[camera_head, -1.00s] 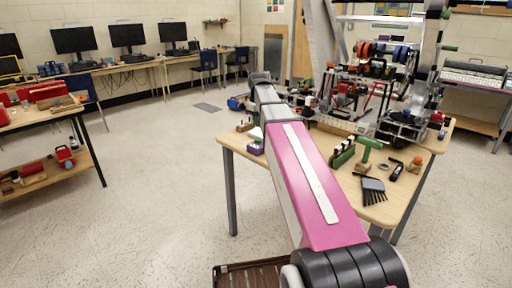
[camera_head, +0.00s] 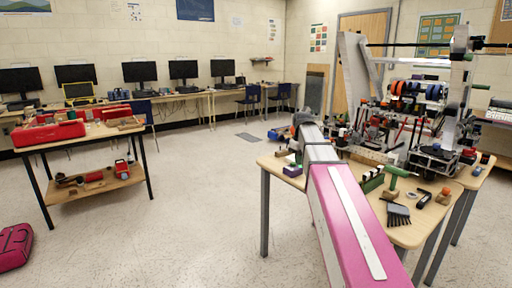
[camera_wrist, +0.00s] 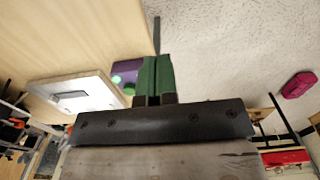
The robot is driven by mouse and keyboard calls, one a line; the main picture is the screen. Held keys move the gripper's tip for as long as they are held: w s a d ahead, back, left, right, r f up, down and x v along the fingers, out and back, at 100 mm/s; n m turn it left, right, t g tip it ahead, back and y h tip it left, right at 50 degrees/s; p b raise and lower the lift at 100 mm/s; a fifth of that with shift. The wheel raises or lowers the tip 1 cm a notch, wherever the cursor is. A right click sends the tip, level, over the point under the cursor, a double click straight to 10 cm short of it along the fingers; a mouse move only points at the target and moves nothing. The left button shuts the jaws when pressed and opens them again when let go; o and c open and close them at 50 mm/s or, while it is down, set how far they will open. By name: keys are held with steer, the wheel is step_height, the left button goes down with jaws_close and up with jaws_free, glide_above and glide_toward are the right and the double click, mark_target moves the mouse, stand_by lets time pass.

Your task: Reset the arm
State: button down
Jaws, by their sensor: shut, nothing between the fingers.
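My arm (camera_head: 345,220) stretches from the bottom of the head view up and away, over the left part of the wooden work table (camera_head: 272,163). Its far end hides the gripper in the head view. In the wrist view my gripper (camera_wrist: 153,62) shows two green fingers pressed together, with nothing between them. A purple block (camera_wrist: 127,72) with green spots lies beyond the fingers, just left of them. It cannot be told whether they touch. A white flat box (camera_wrist: 75,95) lies further left in the wrist view.
A green tool (camera_head: 395,178), a black brush (camera_head: 398,214) and a large roller machine (camera_head: 430,130) stand on the work table. A side table with red boxes (camera_head: 48,133) stands at left, and a pink bag (camera_head: 14,247) lies on the floor. Open floor separates the tables.

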steer(key=s+f+m, duration=0.3)
steer(key=s+f, duration=0.7)
steer(key=f, duration=0.5)
steer(key=s+f+m, duration=0.4)
steer(key=s+f, duration=0.7)
steer(key=f, duration=0.5)
